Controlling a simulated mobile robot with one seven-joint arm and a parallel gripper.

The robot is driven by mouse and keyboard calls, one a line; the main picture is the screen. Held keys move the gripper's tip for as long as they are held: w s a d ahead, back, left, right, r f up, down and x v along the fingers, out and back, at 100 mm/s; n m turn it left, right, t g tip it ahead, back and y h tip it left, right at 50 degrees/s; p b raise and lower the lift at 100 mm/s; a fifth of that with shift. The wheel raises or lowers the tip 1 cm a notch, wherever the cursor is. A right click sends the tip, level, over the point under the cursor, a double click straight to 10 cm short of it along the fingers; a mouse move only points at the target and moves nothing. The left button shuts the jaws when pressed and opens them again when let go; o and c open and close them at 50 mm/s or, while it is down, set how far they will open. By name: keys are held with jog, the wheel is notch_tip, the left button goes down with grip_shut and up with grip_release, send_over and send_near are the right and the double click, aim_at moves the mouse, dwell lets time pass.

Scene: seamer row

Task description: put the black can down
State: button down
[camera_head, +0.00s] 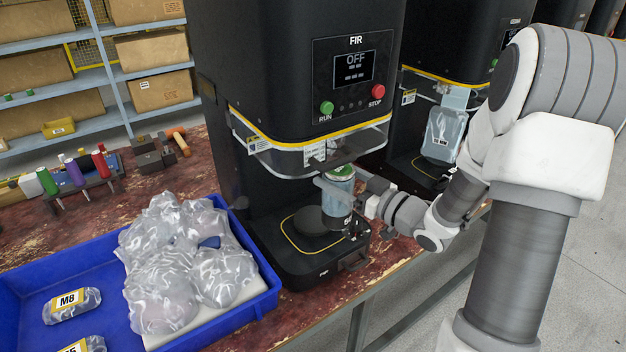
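My gripper (335,188) reaches in from the right, with a pale finger across the front of a can (336,208). The can looks grey-blue rather than plainly black, with a green top and dark marks low on its side. It is upright in the grip, over the right part of the FIR machine's black base (305,262). A dark round plate (312,220) shows beside it on that base. I cannot tell whether the can's bottom touches the base. The far finger is hidden behind the can.
The FIR machine (270,70) reads OFF, and its clear guard (270,158) hangs close around the can's top. A blue tray (235,323) with clear bags stands at left. Another machine (460,40) stands at right. A tool rack (85,183) sits on the worn red bench.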

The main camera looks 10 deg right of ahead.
jog(key=w+a+f+b, duration=0.1)
jog(key=w+a+f, duration=0.2)
jog(key=w, duration=0.3)
jog(key=shift+a+f, duration=0.2)
jog(key=shift+a, duration=0.35)
jog(key=shift+f+b, duration=0.2)
jog(key=shift+b, duration=0.1)
grip_release()
jog(key=shift+r, duration=0.1)
